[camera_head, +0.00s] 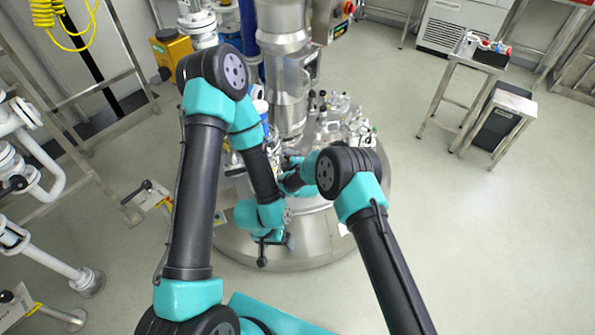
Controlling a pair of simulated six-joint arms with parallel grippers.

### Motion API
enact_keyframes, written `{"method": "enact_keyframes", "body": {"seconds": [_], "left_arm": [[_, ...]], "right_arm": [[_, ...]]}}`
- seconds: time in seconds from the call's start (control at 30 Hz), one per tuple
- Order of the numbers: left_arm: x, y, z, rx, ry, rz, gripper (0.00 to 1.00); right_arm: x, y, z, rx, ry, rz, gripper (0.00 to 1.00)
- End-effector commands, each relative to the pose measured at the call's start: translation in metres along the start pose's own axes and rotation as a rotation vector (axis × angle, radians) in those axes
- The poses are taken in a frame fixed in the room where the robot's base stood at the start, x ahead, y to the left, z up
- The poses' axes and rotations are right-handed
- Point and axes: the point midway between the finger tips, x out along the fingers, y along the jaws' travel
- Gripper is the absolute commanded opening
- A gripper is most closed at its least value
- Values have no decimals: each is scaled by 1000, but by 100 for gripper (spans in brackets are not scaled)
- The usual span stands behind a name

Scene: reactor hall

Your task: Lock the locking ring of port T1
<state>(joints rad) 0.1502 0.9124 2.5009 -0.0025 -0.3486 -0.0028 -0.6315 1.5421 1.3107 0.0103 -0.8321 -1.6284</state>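The steel reactor vessel (293,259) stands in the middle, its domed lid crowded with small fittings (345,122). I cannot tell which of them is port T1, and no locking ring can be made out at this size. My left arm reaches over the left side of the lid and bends down. Its dark gripper (263,250) is near the front left of the lid; its fingers are too small to read. My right arm reaches in from the lower right to the lid's middle. Its gripper is hidden among my arm links and the fittings.
A steel column (288,65) rises from the lid. A small steel table (477,61) with tools stands at the upper right, beside a low stand (508,101). White pipes (40,170) and a ladder-like frame (105,90) are at the left.

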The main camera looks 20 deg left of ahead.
Motion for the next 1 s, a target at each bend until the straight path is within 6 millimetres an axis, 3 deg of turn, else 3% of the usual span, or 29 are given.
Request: {"method": "enact_keyframes", "body": {"seconds": [0.37,1.0], "left_arm": [[0,0,0,0,0,0,88],[0,0,0,0,0,0,88]], "right_arm": [[-40,0,0,0,0,-1,41],[-139,1,0,0,0,0,41]]}}
